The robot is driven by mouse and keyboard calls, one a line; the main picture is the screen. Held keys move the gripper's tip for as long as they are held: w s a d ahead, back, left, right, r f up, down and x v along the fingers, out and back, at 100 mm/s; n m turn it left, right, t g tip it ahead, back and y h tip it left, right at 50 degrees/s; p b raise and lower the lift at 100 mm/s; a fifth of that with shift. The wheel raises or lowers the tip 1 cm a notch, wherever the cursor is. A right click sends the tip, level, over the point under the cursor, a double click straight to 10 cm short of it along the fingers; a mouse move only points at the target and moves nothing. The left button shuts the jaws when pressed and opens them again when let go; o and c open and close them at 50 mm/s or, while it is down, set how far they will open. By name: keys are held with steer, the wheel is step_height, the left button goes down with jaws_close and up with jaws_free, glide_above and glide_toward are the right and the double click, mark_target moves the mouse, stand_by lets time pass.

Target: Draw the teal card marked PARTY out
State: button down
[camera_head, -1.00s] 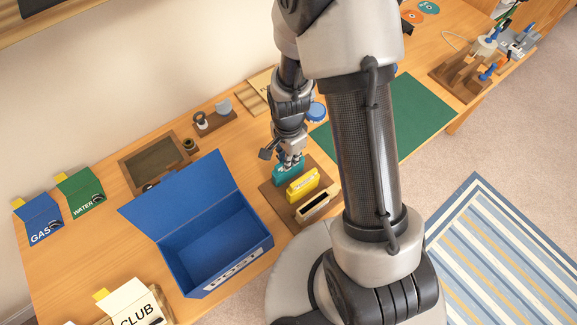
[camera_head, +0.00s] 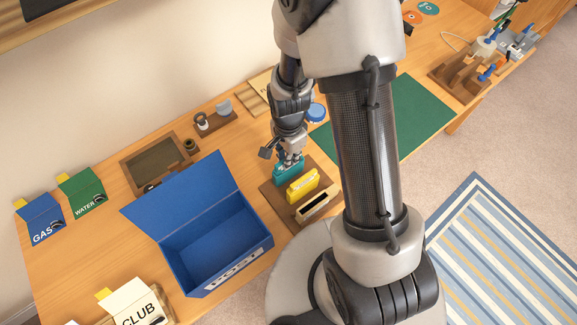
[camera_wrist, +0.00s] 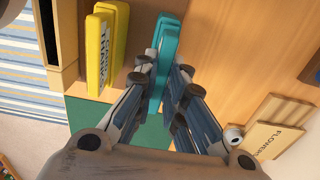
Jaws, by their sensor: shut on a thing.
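A teal card (camera_head: 287,168) stands upright at the far end of a brown wooden holder (camera_head: 273,193). Its marking cannot be read. My gripper (camera_head: 287,160) points down at the card and is shut on its upper edge. In the wrist view the teal card (camera_wrist: 162,60) sits between the two fingers of my gripper (camera_wrist: 160,75). A yellow card (camera_head: 302,185) stands beside it in the holder and also shows in the wrist view (camera_wrist: 106,45), apart from my fingers. Whether the teal card's lower end is in its slot cannot be told.
A pale wooden slot box (camera_head: 318,206) is at the holder's near end. An open blue box marked POST (camera_head: 230,268) stands left of the holder. A green mat (camera_head: 415,115) lies to the right. GAS (camera_head: 42,222), WATER (camera_head: 82,195) and CLUB (camera_head: 135,305) folders are at the left.

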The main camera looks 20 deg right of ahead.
steer(key=shift+r, duration=0.2)
steer(key=shift+r+p, duration=2.85)
steer(key=shift+r, duration=0.75)
